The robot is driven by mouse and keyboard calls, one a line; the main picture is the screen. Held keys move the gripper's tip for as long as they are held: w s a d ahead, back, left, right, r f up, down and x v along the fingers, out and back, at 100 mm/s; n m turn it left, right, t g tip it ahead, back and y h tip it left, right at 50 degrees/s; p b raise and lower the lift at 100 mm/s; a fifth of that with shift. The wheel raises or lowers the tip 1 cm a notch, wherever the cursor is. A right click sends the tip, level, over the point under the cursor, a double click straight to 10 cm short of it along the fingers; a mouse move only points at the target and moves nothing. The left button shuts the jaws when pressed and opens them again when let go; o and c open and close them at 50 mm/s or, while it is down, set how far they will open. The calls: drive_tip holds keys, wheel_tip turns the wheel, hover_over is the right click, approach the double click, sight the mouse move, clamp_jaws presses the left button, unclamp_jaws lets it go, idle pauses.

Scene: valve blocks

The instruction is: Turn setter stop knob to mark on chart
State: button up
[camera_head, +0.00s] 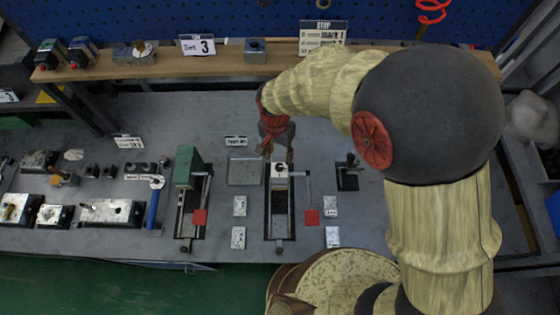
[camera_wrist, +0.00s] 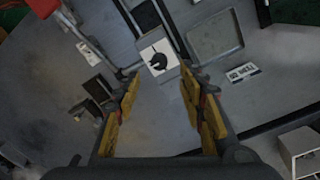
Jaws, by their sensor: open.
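The setter (camera_head: 279,205) is a long dark fixture in the middle of the bench, with a light plate at its far end. In the wrist view that white plate (camera_wrist: 149,63) carries a small black knob (camera_wrist: 158,60), which I take for the stop knob. My gripper (camera_head: 278,154) is just above the far end of the setter. In the wrist view my gripper (camera_wrist: 160,82) is open, with the knob ahead between the fingers and nothing held. The chart (camera_head: 323,36), headed STOP, stands on the back shelf; its top line reads mark 1. The knob's marks are too small to read.
A similar fixture with a green block (camera_head: 187,166) stands to the left. A shallow grey tray (camera_head: 243,171) lies beside the setter, and a small black bracket (camera_head: 347,176) is on its right. Red tabs and small label plates lie around. A "Set 3" card (camera_head: 198,45) is on the shelf.

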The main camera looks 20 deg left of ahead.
sight(279, 166)
drive_tip(key=shift+d+f, duration=0.1)
drive_tip(key=shift+f, duration=3.5)
drive_tip(key=shift+s, duration=0.1)
drive_tip(key=shift+c, duration=0.4)
clamp_jaws()
